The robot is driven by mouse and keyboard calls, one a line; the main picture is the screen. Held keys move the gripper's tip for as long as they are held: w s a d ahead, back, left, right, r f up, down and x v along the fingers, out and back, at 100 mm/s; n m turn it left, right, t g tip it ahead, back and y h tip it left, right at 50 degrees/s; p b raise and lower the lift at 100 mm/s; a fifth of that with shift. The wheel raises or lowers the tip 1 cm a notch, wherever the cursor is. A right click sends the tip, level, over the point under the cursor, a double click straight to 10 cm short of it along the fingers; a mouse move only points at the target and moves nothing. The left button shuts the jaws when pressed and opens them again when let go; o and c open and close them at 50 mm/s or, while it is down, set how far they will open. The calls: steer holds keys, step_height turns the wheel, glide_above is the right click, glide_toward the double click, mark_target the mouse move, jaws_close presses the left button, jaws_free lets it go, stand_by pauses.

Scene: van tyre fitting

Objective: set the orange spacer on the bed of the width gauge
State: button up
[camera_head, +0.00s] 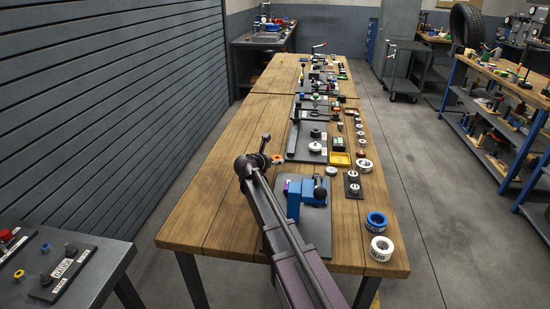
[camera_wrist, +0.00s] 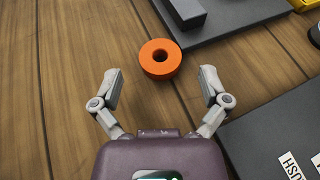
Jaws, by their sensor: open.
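The orange spacer (camera_wrist: 161,59), a thick ring with a centre hole, lies flat on the wooden table just beyond my fingertips. In the head view the spacer (camera_head: 278,158) shows as a small orange patch beside my gripper (camera_head: 266,147). In the wrist view my gripper (camera_wrist: 160,84) is open and empty, its fingers spread wide. I cannot tell for sure whether this plate belongs to the width gauge.
A dark plate with partly visible lettering (camera_wrist: 285,125) lies right of my gripper. A blue fixture (camera_head: 306,196) stands right of my arm. Blue (camera_head: 376,222) and white (camera_head: 381,249) rings sit at the near right. Several small parts line the table's right side; its left side (camera_head: 225,165) is clear.

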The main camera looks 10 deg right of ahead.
steer(key=p+v, duration=0.3)
steer(key=v, duration=0.7)
steer(key=shift+r, duration=0.1)
stand_by(0.3)
